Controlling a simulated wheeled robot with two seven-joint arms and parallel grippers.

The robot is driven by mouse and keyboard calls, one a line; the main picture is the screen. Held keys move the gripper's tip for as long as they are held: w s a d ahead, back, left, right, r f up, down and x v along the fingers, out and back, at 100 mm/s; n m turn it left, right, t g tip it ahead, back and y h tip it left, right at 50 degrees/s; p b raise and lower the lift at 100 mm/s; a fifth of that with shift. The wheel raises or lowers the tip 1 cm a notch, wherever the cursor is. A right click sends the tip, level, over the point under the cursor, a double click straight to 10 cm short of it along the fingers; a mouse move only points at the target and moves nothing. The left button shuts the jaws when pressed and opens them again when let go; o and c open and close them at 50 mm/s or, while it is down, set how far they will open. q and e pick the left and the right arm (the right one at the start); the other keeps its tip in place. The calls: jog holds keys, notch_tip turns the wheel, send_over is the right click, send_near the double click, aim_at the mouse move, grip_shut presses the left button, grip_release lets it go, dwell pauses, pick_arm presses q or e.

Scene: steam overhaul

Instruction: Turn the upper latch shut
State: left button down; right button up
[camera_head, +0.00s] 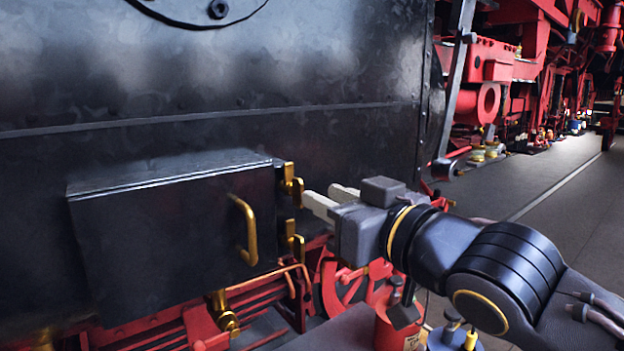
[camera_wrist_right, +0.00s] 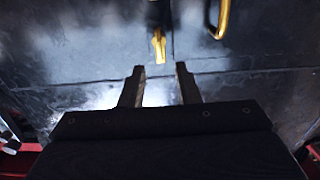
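The upper latch (camera_head: 291,184) is a brass piece at the top right edge of a dark box with a closed door (camera_head: 170,235). A second, lower brass latch (camera_head: 295,241) sits below it. My right gripper (camera_head: 320,192) is open and empty, with its fingertips just right of the upper latch. In the right wrist view, my right gripper (camera_wrist_right: 160,70) has its two fingers apart, and a brass latch lever (camera_wrist_right: 159,46) shows just beyond the gap between them. Whether a finger touches it cannot be told. My left gripper is not in view.
A brass door handle (camera_head: 246,230) stands out from the box left of the latches; it also shows in the wrist view (camera_wrist_right: 221,18). Red pipes and a red wheel (camera_head: 350,288) lie below. A red canister (camera_head: 398,322) stands under my right arm. Open floor (camera_head: 560,200) extends at right.

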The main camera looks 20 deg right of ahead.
aim_at(302, 187)
jog(key=x, duration=0.6)
jog(key=shift+w+f+p, duration=0.1)
jog(key=shift+p, duration=0.25)
grip_shut()
